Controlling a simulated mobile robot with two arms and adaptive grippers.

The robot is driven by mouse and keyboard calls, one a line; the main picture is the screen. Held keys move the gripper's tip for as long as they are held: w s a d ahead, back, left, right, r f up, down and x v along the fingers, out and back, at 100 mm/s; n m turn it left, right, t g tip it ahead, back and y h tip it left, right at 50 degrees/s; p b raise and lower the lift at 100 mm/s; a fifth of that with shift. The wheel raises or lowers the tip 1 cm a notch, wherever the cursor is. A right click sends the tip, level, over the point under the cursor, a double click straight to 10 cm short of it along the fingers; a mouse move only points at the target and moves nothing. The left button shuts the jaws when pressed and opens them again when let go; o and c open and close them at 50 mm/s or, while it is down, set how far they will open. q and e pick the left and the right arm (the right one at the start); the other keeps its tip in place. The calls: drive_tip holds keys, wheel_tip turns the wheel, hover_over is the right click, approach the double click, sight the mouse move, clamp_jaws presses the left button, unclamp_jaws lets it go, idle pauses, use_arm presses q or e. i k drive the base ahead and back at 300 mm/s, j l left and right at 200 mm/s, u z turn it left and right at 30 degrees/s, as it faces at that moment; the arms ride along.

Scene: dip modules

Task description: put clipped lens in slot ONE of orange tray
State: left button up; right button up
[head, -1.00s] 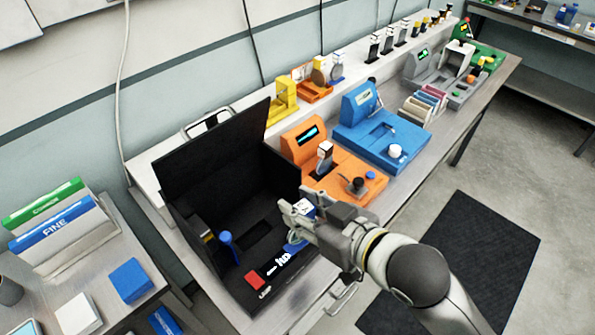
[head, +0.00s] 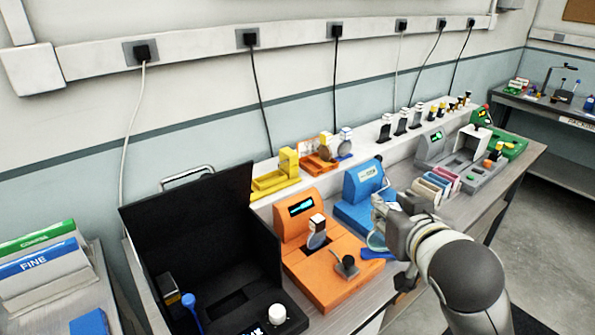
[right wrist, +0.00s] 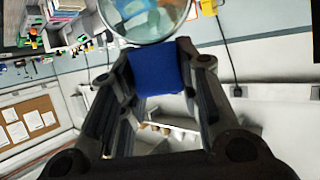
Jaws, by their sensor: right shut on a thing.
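My right gripper (head: 388,213) is shut on the blue clip of a clear round lens (head: 377,241). It holds the lens in the air between the orange machine and the blue machine. In the right wrist view the blue clip (right wrist: 155,72) sits between the fingers, with the lens (right wrist: 148,14) beyond it at the top edge. The small orange tray (head: 318,168) stands on the rear ledge, to the left of and behind the gripper. Dark and pale round pieces stand at it; its slot labels are too small to read. My left gripper is not in view.
A yellow tray (head: 268,184) stands left of the orange tray. The orange machine (head: 335,275) and the blue machine (head: 362,185) stand in front of the ledge. An open black case (head: 200,225) is at the left. Several pastel plates (head: 437,184) stand right of the gripper.

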sight(318, 155)
drive_tip(key=i+l+u, duration=0.15)
drive_tip(key=l+u, duration=0.7)
drive_tip(key=l, duration=0.15)
drive_tip(key=l+u, duration=0.4)
drive_tip(key=l, duration=0.15)
drive_tip(key=i+l+u, duration=0.35)
drive_tip(key=u, duration=0.15)
drive_tip(key=i, duration=0.05)
